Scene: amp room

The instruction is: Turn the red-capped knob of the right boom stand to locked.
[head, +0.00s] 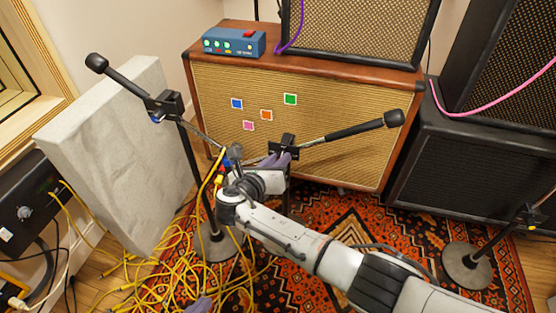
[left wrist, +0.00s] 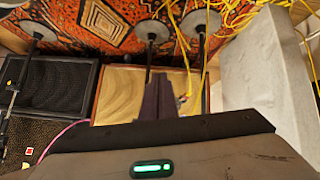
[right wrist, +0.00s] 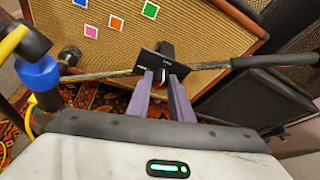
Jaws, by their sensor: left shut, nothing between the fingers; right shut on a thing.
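Three boom stands show in the head view. The middle one has a black clamp (head: 288,143) and a tilted boom with a black grip (head: 352,130). My right gripper (head: 277,162) is at this clamp, its purple fingers partly hidden by its wrist. In the right wrist view, the fingers (right wrist: 166,92) are shut on the knob at the clamp's near side; the fingers mostly hide it and its cap. My left gripper (head: 200,304) is low at the bottom edge of the head view. Its purple fingers (left wrist: 158,97) are shut and empty in the left wrist view.
The left boom stand (head: 165,105) is beside a grey panel (head: 110,150). Another stand (head: 467,266) is at the right. A wide amp cabinet (head: 330,95) is behind the middle stand. Yellow cables (head: 195,255) lie across the patterned rug (head: 400,222).

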